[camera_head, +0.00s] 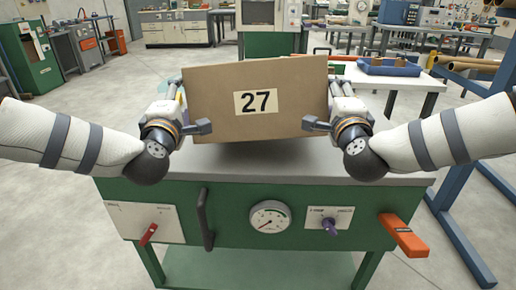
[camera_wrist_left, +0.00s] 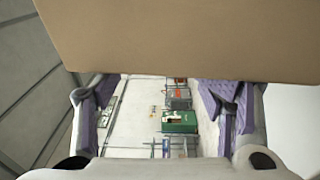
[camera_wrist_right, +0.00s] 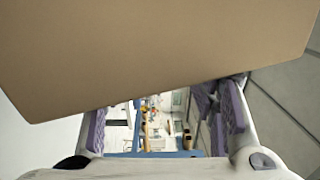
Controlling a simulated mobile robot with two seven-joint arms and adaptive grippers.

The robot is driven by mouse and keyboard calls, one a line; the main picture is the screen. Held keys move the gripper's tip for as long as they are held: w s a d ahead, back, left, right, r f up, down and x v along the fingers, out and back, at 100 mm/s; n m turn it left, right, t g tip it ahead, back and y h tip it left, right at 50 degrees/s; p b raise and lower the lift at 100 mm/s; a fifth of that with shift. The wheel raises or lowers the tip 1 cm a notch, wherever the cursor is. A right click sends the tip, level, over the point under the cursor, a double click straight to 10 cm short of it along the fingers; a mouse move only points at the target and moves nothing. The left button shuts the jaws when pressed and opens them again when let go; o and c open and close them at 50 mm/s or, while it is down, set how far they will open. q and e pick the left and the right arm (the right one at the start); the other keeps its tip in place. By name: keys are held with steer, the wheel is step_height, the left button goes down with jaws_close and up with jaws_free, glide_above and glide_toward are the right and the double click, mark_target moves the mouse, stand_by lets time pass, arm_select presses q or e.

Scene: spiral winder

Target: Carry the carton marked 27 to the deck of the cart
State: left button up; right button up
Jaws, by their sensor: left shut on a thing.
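The brown carton marked 27 (camera_head: 255,115) is in front of me, between my two grippers, a little tilted and seemingly above the grey top of a green bench. My left gripper (camera_head: 190,112) is at its left side and shut on it. My right gripper (camera_head: 325,112) is at its right side; the frames do not settle whether its jaws are closed on it. The carton (camera_wrist_left: 190,40) fills the upper left wrist view and also the upper right wrist view (camera_wrist_right: 150,50). I cannot make out the cart's deck for certain.
The green bench (camera_head: 175,205) has a gauge (camera_head: 270,217), a black handle and an orange lever (camera_head: 403,235) on its front. A white-topped table with a blue tray (camera_head: 388,67) stands behind to the right, near brown tubes (camera_head: 475,65). Open floor (camera_head: 135,75) lies to the left.

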mark_target(323, 111)
steer(key=a+f, duration=0.1)
steer(key=a+f+y, duration=0.1)
steer(key=f, duration=0.1)
steer(key=shift+s+f+n, duration=0.1)
steer(key=shift+n, duration=0.3)
arm_select(q)
steer(key=shift+d+f+h, duration=0.4)
steer(key=shift+d+f, duration=0.2)
steer(key=shift+d, duration=0.1)
arm_select(e)
steer(key=shift+d+r, duration=0.2)
steer(key=shift+r, duration=0.3)
arm_select(q)
steer(key=o, duration=0.6)
steer(key=shift+s+a, duration=0.15)
steer(key=shift+a, duration=0.65)
steer(key=shift+o, duration=1.2)
steer(key=shift+a+f, duration=0.1)
steer(key=shift+a, duration=0.05)
arm_select(e)
steer(key=shift+s+d+r, duration=0.15)
steer(key=shift+d, duration=0.95)
steer(key=o, duration=0.5)
steer(key=shift+d, duration=0.15)
arm_select(q)
steer(key=shift+a+f, duration=0.15)
steer(key=shift+a, duration=0.1)
arm_select(e)
steer(key=shift+d, duration=0.1)
